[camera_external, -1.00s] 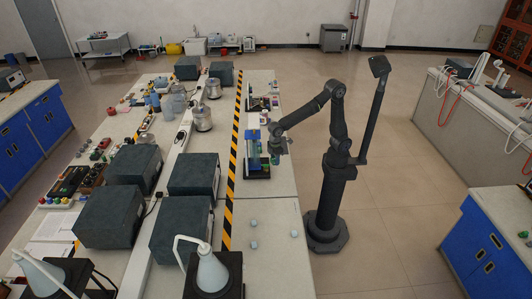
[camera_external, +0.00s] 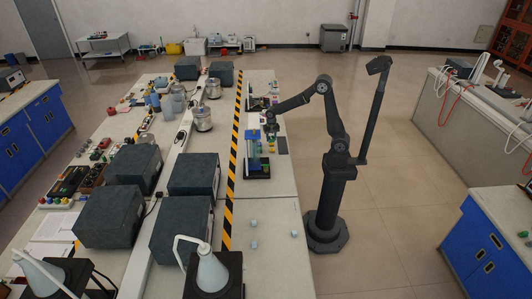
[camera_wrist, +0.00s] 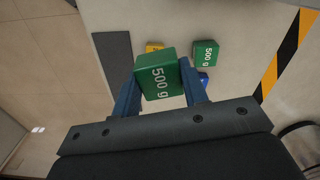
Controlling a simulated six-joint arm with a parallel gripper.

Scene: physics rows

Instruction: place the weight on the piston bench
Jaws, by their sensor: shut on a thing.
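My gripper (camera_wrist: 160,95) is shut on a green block-shaped weight (camera_wrist: 157,78) marked 500 g, with one finger on each side of it. In the external view my gripper (camera_external: 270,126) hangs at the far end of a small bench apparatus with blue and green parts and a dark base (camera_external: 257,173), likely the piston bench. The held weight is too small to make out there. A second green 500 g weight (camera_wrist: 205,53) lies beyond the held one in the wrist view. A yellow block (camera_wrist: 154,46) and a blue one (camera_wrist: 203,78) are partly hidden.
A flat dark pad (camera_wrist: 113,58) lies left of the weights in the wrist view, and right of the apparatus externally (camera_external: 281,145). Black-yellow tape (camera_external: 235,150) runs along the table. Dark boxes (camera_external: 194,174) stand left of it. The near tabletop (camera_external: 270,215) is mostly clear, with several small pale pieces.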

